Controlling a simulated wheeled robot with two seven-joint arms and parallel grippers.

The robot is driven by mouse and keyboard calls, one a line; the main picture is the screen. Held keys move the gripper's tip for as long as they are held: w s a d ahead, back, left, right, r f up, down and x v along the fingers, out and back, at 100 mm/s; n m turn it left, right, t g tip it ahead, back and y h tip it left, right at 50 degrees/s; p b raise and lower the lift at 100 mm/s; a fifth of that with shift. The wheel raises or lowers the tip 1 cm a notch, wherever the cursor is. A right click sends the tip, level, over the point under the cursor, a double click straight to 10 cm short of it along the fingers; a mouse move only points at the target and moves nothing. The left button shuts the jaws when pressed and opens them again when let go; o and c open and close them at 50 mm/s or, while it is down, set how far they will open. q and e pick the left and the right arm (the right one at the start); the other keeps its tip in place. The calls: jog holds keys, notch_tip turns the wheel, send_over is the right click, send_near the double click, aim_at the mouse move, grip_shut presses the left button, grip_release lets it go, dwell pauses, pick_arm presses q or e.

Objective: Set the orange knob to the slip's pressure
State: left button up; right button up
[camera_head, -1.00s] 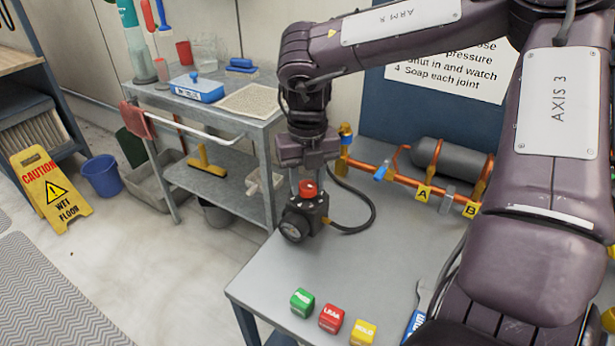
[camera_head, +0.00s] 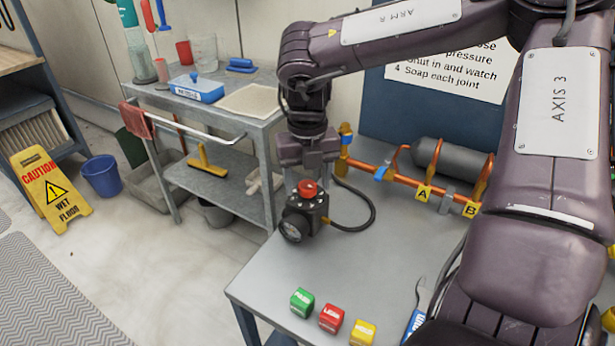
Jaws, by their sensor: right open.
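The orange knob (camera_head: 307,189) looks red-orange. It sits on top of a small black regulator (camera_head: 302,214) with a round gauge on its front, on the grey workbench. My right gripper (camera_head: 308,180) points down directly over the knob, with its open fingers close about it. Whether a finger touches the knob is too small to tell. The gauge face is too small to read. A printed instruction sheet (camera_head: 455,72) on the blue board is partly hidden by my right arm; I see no pressure figure on it. My left gripper is out of view.
A black hose (camera_head: 372,210) loops right from the regulator. Copper pipes (camera_head: 390,177) with tags A and B and a grey cylinder (camera_head: 450,158) lie behind.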

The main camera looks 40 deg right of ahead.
aim_at(307, 185)
jog(key=shift+r, duration=0.15)
notch_tip(307, 185, up, 6)
jog(key=shift+r, duration=0.15)
jog(key=shift+r+p, duration=0.3)
jog(key=shift+r, duration=0.3)
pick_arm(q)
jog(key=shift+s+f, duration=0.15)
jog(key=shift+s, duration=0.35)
